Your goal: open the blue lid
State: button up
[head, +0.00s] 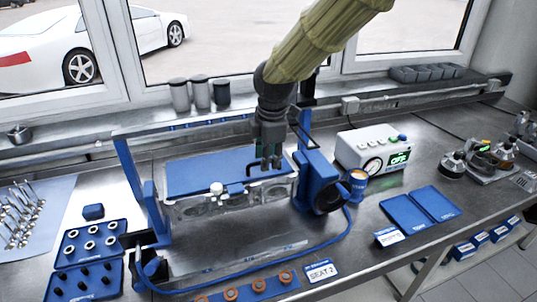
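A flat blue lid (203,174) lies level over a grey metal block with round openings (205,207) in the middle of the bench. A white knob (216,188) shows at the lid's front edge. A dark bent handle (256,169) shows near the lid's right end. My gripper (267,165) points down at that right end, over or beside the handle. Its fingers are dark and small, so I cannot tell whether they touch or hold the handle. My arm hides part of the area behind the lid.
A blue frame (130,180) stands around the block, with a blue upright unit (315,182) close right of my gripper. A blue hose loops in front. A white gauge box (372,148), blue can (357,183) and flat blue trays (404,211) stand right. Parts trays (60,270) stand left.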

jog(key=shift+w+f, duration=0.55)
jog(key=shift+w, duration=0.15)
jog(key=shift+w+f, duration=0.1)
jog(key=shift+w, duration=0.1)
jog(key=c, duration=0.3)
jog(key=shift+s, duration=0.15)
jog(key=c, duration=0.3)
jog(key=shift+s+r, duration=0.3)
grip_shut()
jog(key=shift+w, duration=0.1)
